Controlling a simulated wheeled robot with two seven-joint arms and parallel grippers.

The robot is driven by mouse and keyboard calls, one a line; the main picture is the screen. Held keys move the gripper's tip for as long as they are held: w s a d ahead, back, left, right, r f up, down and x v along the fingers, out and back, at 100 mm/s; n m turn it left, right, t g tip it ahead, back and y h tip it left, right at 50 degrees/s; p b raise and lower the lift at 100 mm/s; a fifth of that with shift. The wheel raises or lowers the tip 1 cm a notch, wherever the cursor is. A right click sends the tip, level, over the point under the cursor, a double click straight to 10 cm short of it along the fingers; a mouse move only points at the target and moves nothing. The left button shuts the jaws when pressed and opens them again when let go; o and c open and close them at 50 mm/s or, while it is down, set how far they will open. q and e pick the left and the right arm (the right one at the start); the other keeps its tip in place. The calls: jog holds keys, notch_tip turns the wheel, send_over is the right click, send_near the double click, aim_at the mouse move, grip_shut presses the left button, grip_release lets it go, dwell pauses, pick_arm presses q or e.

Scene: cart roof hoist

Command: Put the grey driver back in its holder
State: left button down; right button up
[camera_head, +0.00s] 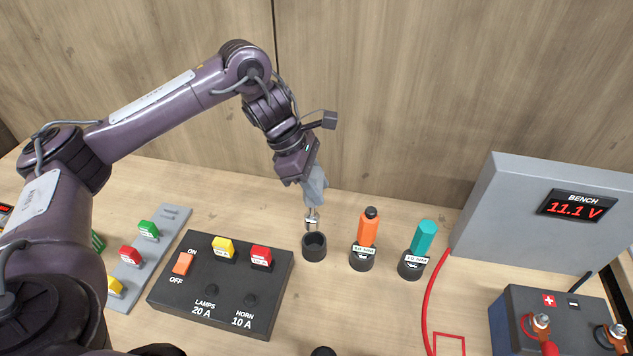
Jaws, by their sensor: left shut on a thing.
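My left gripper (309,172) is shut on the grey driver (316,190), whose handle hangs below the jaws. The driver points down, a little tilted, with its metal shaft and tip end just over an empty-looking black round holder (314,250). The tip looks close to the holder's mouth; I cannot tell whether it is inside the rim. My right gripper is not in view.
An orange driver (369,228) and a teal driver (424,236) stand in labelled holders to the right. A black switch panel (220,285) lies at left front. A grey bench meter (500,215), battery (550,310) and red cable (428,300) are at right. A wooden wall stands behind.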

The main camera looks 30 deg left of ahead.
aim_at(315, 215)
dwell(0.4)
pick_arm(q)
jog(key=shift+d+b, duration=0.1)
jog(key=shift+b, duration=0.35)
notch_tip(315, 215, down, 4)
jog(key=b, duration=0.3)
jog(key=shift+f+b, duration=0.25)
jog(key=shift+b, duration=0.05)
jog(key=shift+r, duration=0.15)
dwell(0.9)
jog(key=shift+f+b, duration=2.35)
jog(key=shift+f, duration=0.55)
jog(key=c, duration=0.9)
grip_release()
jog(key=shift+r, duration=0.1)
